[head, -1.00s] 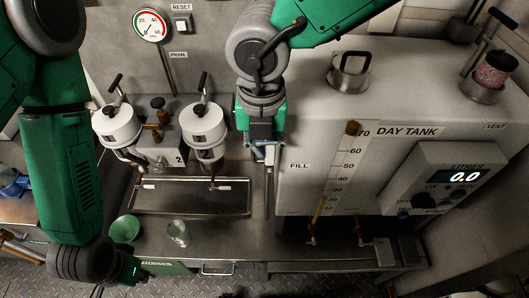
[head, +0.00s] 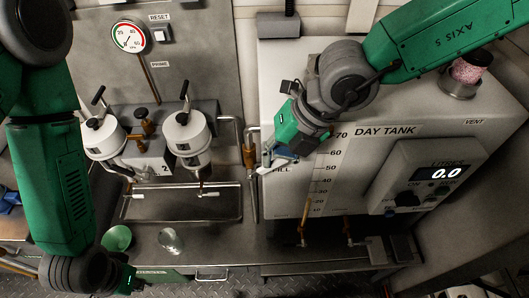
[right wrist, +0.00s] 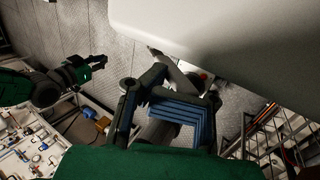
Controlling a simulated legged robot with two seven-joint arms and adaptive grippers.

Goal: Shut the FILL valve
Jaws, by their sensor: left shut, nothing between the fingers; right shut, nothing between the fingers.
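The FILL label (head: 279,170) is on the left of the white day tank's front, partly covered by my right gripper. Beside it, a pipe with a brass fitting (head: 248,152) runs at the tank's left edge. A small white piece (head: 263,170) shows by the gripper tips; I cannot tell whether it is the FILL valve's lever. My right gripper (head: 281,156) is shut and empty, in front of the tank's upper left. Its dark fingers with blue pads (right wrist: 172,110) fill the middle of the right wrist view. My left gripper (head: 133,281) is shut and low at the left.
Two white filter housings (head: 186,133) stand left of the pipe above a metal tray (head: 180,218). A green bowl (head: 117,238) and a glass (head: 170,240) stand on the bench.

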